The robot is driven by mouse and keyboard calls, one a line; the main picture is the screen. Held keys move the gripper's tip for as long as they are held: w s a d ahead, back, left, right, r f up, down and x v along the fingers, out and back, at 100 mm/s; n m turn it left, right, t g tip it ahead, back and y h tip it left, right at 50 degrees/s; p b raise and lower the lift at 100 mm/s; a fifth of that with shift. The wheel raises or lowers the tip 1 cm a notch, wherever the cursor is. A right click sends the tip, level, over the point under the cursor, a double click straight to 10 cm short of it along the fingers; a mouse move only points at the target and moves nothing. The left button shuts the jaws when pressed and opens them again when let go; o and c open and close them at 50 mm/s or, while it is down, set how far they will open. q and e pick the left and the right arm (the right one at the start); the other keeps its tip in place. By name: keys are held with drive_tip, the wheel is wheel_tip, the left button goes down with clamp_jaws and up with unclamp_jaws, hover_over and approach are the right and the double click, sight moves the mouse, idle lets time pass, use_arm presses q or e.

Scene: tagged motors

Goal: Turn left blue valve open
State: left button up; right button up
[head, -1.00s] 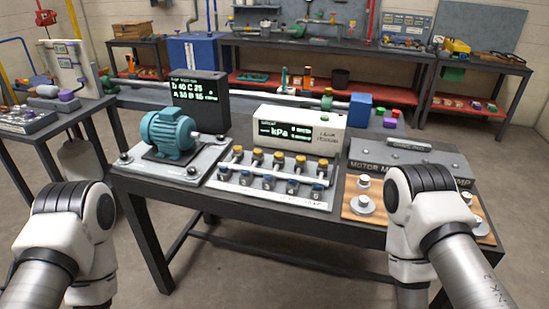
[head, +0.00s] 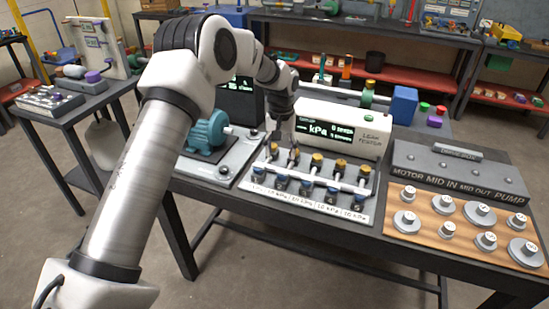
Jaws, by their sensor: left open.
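The valve panel (head: 300,202) is a pale plate on the bench, with a back row of yellow-capped knobs and a front row of blue valves joined by light pipes. The leftmost blue valve (head: 258,175) is at the panel's front left. A leftmost yellow knob (head: 273,150) stands behind it. My left gripper (head: 283,149) is open, dark, and points down over the panel's back left, close to the yellow knobs. Whether it touches a knob is unclear. It is behind and a little right of the leftmost blue valve. My right gripper is out of view.
A teal motor (head: 207,132) sits on a grey plate left of the panel, partly behind my left arm. A white kPa display box (head: 345,128) stands close behind the panel. A wooden board (head: 466,232) with several silver weights lies to the right.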

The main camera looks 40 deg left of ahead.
sight(282, 174)
use_arm(q)
drive_tip(key=f, duration=0.1)
drive_tip(key=d+f, duration=0.1)
drive_tip(key=f, duration=0.1)
drive_tip(key=shift+s+d+f+p, duration=0.15)
drive_tip(key=shift+s+f+p, duration=0.05)
drive_tip(key=shift+f+p, duration=0.15)
drive_tip(key=f, duration=0.2)
drive_tip(key=a+f, duration=0.1)
drive_tip(key=shift+w+f, duration=0.1)
drive_tip(key=shift+f, duration=0.25)
drive_tip(key=shift+d+r, duration=0.1)
drive_tip(key=shift+d, duration=0.05)
drive_tip(key=shift+d+r, duration=0.1)
drive_tip(key=shift+d, duration=0.05)
drive_tip(key=shift+c, duration=1.4)
clamp_jaws()
